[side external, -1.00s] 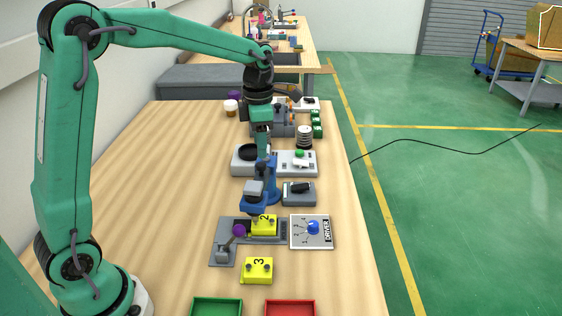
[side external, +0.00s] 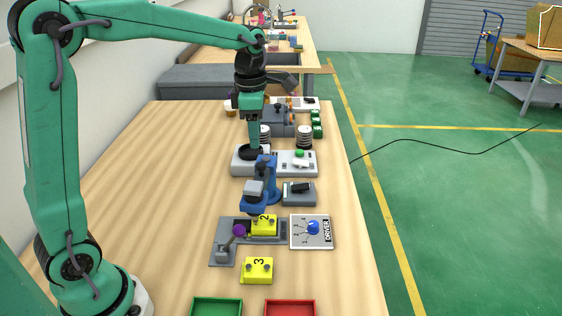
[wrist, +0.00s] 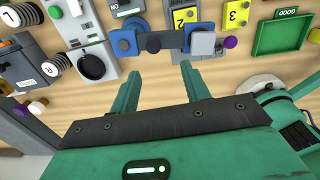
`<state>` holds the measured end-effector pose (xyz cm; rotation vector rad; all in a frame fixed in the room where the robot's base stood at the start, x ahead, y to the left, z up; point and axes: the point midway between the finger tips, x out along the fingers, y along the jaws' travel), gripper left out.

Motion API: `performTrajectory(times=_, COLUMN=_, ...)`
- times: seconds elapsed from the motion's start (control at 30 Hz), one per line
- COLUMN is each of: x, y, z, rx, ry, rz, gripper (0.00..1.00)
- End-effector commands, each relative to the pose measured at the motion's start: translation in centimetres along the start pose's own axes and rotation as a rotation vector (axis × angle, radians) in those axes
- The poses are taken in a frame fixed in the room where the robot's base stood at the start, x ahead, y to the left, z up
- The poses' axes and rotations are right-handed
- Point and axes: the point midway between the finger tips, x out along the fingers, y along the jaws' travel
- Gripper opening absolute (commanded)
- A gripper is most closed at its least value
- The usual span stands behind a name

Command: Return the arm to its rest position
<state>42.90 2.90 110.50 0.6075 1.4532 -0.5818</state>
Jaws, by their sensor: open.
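My green arm reaches out over the wooden table (side external: 140,200) from the left in the side view. My gripper (side external: 254,145) points down above the white and grey unit with a black round dish (side external: 240,165). In the wrist view my gripper (wrist: 160,74) shows two green fingers spread apart with nothing between them, only bare wood. A blue fixture with a grey block (side external: 265,182) stands in front of the gripper; it also shows beyond the fingertips in the wrist view (wrist: 155,41). I cannot tell the exact height of the fingertips.
Yellow block 2 (side external: 264,225) sits in a grey fixture beside the DRIVER panel (side external: 312,232). Yellow block 3 (side external: 257,270) lies nearer. Green (side external: 217,306) and red (side external: 290,307) trays are at the front. Coil stacks (side external: 304,137) stand behind. The table's left part is clear.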

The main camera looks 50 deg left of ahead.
Motion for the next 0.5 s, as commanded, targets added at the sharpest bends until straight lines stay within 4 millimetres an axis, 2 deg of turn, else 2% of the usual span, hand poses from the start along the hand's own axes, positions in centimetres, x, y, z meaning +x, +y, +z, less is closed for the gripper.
performTrajectory(times=0.2, x=-1.8, y=-2.3, z=-1.5, rx=0.293, ry=-0.034, rz=0.050, gripper=0.47)
performTrajectory(times=0.5, x=-3.5, y=-5.5, z=-4.0, rx=0.736, ry=-0.057, rz=0.137, gripper=0.47)
